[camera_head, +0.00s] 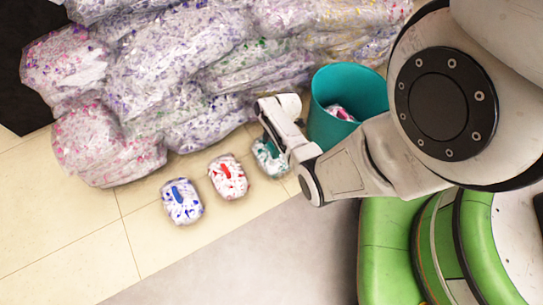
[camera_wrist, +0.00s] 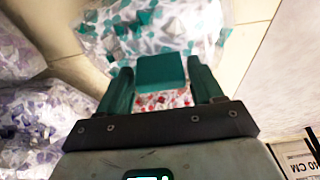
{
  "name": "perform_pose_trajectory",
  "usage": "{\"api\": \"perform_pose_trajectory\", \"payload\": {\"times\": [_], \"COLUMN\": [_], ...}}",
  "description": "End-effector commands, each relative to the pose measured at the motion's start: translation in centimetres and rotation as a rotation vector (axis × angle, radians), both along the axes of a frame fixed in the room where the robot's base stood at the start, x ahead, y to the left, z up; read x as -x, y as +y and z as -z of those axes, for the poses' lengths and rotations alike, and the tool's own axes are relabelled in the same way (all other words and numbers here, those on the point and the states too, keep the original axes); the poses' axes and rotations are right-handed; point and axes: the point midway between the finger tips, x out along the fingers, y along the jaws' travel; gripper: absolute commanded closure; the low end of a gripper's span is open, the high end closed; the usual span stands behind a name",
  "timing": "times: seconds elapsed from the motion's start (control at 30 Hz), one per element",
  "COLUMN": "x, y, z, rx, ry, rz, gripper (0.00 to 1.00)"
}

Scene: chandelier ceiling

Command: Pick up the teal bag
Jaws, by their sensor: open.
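The teal bag (camera_head: 271,163) is a small white bag with teal flecks on the pale tiled floor, at the right end of a row of small bags. My gripper (camera_head: 268,138) is over its upper part and hides some of it. In the wrist view, teal and white flecked wrapping (camera_wrist: 150,28) fills the area past the fingertips. My gripper (camera_wrist: 160,84) is open there, with a raised teal block between its dark teal fingers. I cannot tell whether the fingers touch it.
A red-flecked bag (camera_head: 228,177) and a blue-flecked bag (camera_head: 182,201) lie left of the teal one. Large flecked bags (camera_head: 170,75) are heaped behind. A teal bin (camera_head: 348,90) stands close to my arm. Floor at the lower left is clear.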

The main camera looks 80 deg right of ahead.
Motion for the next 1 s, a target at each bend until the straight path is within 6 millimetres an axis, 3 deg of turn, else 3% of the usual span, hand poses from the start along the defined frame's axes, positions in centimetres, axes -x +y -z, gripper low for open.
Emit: {"api": "perform_pose_trajectory", "payload": {"times": [0.07, 0.7, 1.0], "x": [0.01, 0.02, 0.01], "y": [0.02, 0.03, 0.01], "z": [-0.02, -0.02, -0.22], "rx": [0.000, -0.001, 0.000], "ry": [0.000, 0.001, 0.000], "rz": [0.000, 0.000, 0.000], "gripper": [0.37, 0.98, 1.00]}}
